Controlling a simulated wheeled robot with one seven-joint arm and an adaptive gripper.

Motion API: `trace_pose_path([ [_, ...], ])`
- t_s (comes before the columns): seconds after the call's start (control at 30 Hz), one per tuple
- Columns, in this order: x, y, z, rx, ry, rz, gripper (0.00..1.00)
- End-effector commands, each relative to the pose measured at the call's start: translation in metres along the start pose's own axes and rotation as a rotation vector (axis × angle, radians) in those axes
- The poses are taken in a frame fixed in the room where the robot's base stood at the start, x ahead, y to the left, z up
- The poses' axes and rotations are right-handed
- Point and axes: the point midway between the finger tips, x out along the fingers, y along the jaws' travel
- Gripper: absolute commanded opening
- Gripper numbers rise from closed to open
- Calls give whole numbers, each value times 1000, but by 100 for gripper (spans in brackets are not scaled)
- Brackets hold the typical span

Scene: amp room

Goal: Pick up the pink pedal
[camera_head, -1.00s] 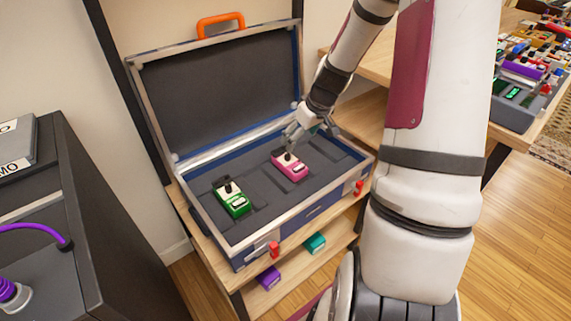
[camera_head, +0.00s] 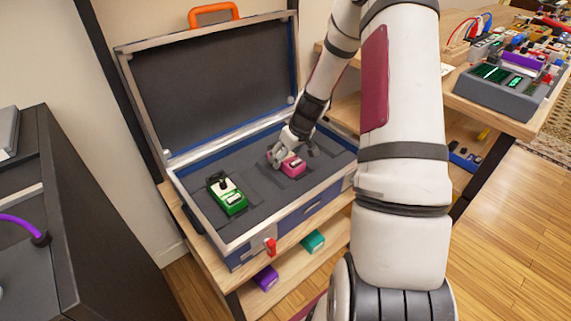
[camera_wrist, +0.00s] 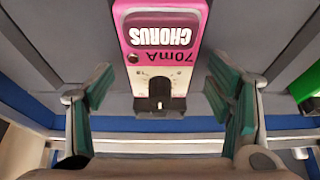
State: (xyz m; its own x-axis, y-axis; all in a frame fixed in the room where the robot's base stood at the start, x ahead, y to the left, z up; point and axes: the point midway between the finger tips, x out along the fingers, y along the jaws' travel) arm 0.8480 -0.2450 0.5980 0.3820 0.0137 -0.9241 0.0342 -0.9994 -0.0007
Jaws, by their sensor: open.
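The pink pedal (camera_head: 293,167) lies in the open case (camera_head: 237,241), right of the green pedal (camera_head: 228,197). In the wrist view the pink pedal (camera_wrist: 162,45) is upside down, with "CHORUS" and "70mA" on its face and a black knob toward my gripper. My gripper (camera_head: 283,157) is down at the pedal's back end in the head view and hides part of it. In the wrist view my gripper (camera_wrist: 160,90) is open, with teal-padded fingers on either side of the pedal's knob end. Gaps show between fingers and pedal.
The case's raised lid (camera_head: 212,90) stands behind, with an orange handle (camera_head: 214,13). The case rests on a wooden shelf unit, with a purple pedal (camera_head: 265,278) and a teal pedal (camera_head: 313,242) below. A black cabinet (camera_head: 85,230) is at the left.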

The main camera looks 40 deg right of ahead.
Motion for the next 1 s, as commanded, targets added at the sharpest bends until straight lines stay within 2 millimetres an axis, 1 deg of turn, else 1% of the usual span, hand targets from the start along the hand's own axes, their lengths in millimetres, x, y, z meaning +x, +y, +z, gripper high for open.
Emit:
trace_pose_path([
  [0.07,4,0,0,0,0,0,73],
  [0.23,3,0,0,0,0,1,73],
  [0.53,3,0,0,0,0,1,5],
  [0.8,-1,0,-2,-1,2,2,5],
  [0.87,-6,1,-5,-1,3,3,5],
  [0.97,-20,1,-11,-2,4,4,5],
  [1.0,-28,1,-14,-3,4,4,5],
])
